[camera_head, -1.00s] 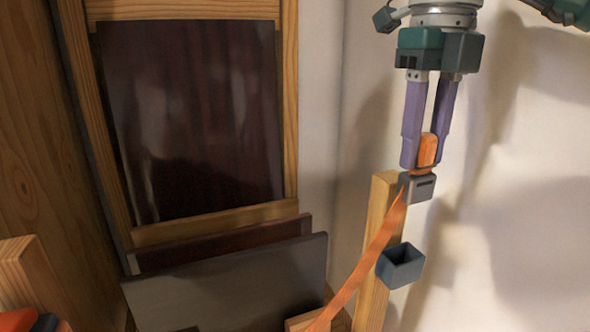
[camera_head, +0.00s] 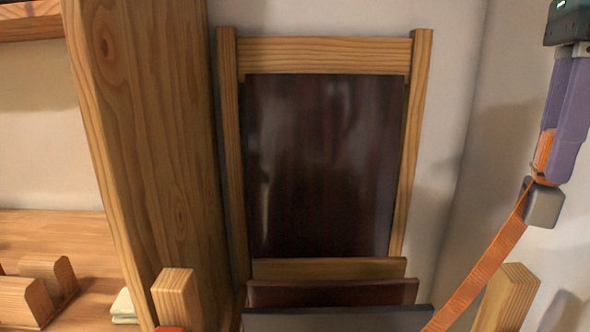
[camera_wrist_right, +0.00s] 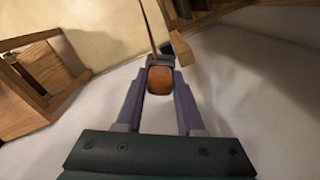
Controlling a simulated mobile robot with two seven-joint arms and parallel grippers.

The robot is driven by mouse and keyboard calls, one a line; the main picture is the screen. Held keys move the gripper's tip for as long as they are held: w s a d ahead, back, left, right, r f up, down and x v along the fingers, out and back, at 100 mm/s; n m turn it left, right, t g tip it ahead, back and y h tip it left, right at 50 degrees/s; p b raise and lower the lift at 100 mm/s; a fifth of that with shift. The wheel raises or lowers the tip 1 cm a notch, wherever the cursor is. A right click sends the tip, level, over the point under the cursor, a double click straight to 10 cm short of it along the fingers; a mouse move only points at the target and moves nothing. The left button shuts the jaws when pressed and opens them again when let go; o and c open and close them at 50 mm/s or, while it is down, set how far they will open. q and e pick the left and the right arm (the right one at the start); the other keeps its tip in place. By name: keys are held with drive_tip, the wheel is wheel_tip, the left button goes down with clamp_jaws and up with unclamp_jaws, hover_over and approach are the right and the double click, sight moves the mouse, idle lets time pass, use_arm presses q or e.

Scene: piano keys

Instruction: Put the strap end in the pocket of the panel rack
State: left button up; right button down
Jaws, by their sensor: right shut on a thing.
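My right gripper (camera_head: 551,158) is at the right edge of the head view, pointing down, its purple fingers shut on the strap end. The strap end has an orange grip (camera_wrist_right: 160,80) between the fingertips and a grey block (camera_head: 543,203) just below them. The orange strap (camera_head: 482,272) runs from it down and left, out of the bottom of the picture. The panel rack (camera_head: 419,95) stands in the middle with a dark glossy panel (camera_head: 325,165). I cannot make out its pocket in either view now. My left gripper is not in view.
A wooden post (camera_head: 508,298) rises at the lower right below the gripper. A grey panel (camera_head: 340,319) leans at the rack's front. A thick wooden upright (camera_head: 150,140) stands left of the rack. The white wall is close behind.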

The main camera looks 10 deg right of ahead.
drive_tip(key=s+a+r+n+p, duration=0.3)
drive_tip(key=a+r+n+p, duration=0.2)
drive_tip(key=n, duration=0.8)
drive_tip(key=s+a+r+n+p, duration=0.2)
drive_tip(key=a+r+n+p, duration=0.2)
drive_tip(key=n, duration=0.8)
drive_tip(key=s+r+p, duration=0.2)
drive_tip(key=r+p, duration=1.5)
drive_tip(key=p, duration=0.1)
drive_tip(key=s+r+p, duration=0.3)
drive_tip(key=r+p, duration=1.4)
drive_tip(key=p, duration=0.1)
drive_tip(key=shift+s, duration=0.2)
drive_tip(key=shift+a, duration=0.1)
